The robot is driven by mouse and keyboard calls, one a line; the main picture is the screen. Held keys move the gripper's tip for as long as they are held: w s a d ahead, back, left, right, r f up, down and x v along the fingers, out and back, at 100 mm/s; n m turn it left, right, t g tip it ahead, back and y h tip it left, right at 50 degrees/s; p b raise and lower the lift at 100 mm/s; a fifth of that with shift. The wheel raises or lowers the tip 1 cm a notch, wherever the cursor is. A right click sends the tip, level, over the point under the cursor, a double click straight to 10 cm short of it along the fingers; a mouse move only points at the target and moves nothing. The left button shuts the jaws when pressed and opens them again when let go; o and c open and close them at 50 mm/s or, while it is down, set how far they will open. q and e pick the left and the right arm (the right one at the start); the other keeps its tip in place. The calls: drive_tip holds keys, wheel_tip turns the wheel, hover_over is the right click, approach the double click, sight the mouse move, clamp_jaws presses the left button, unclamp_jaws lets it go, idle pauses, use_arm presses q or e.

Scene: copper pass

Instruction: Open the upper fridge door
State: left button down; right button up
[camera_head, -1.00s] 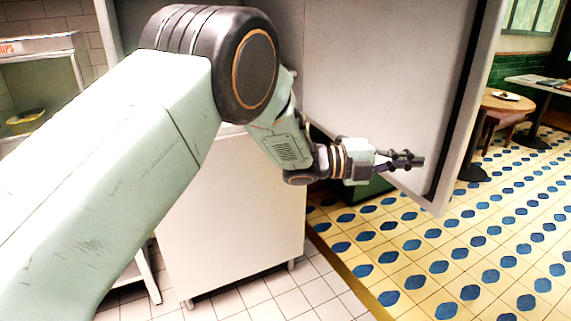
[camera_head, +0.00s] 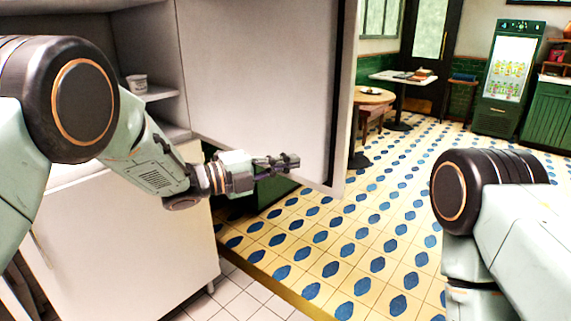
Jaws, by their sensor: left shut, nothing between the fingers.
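The upper fridge door (camera_head: 262,75) stands swung open, its pale inner face toward me and a dark seal along its right edge. The fridge's upper compartment (camera_head: 160,60) shows at the left, with shelves and a small white tub (camera_head: 137,84) on one. The lower fridge door (camera_head: 130,245) is closed beneath it. My left gripper (camera_head: 290,161) is shut and empty, in front of the lower part of the open door's inner side. I cannot tell whether it touches the door. My right arm shows at the right, but its gripper is out of view.
Yellow floor with blue tiles (camera_head: 375,235) lies open to the right of the fridge. A round table (camera_head: 372,97) and a white-topped table (camera_head: 403,77) stand beyond the door. A green display cooler (camera_head: 508,80) stands at the far right back.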

use_arm(q)
drive_tip(key=s+a, duration=0.7)
drive_tip(key=a, duration=0.1)
drive_tip(key=w+a+f+n+t+y, duration=0.2)
drive_tip(key=a+f+n+t+y, duration=0.25)
drive_tip(key=f+n+y, duration=0.75)
drive_tip(key=s+a+f+n+g, duration=0.3)
drive_tip(key=s+a+f+n, duration=0.4)
drive_tip(key=s+f+n, duration=0.3)
drive_tip(key=s+a+f+n+g+y, duration=0.1)
drive_tip(key=s+f, duration=0.4)
drive_tip(key=s, duration=0.5)
drive_tip(key=s+a+f+n+g+y, duration=0.1)
drive_tip(key=s+a+f+n+g, duration=0.2)
drive_tip(key=s, duration=0.8)
drive_tip(key=s+a+f+n+g+y, duration=0.2)
drive_tip(key=s+f+n+g, duration=0.3)
drive_tip(key=s+f, duration=0.3)
drive_tip(key=s, duration=0.2)
drive_tip(key=shift+s+a+f+n+b, duration=0.25)
drive_tip(key=shift+s+a+n+b, duration=0.05)
drive_tip(key=shift+s+b, duration=0.1)
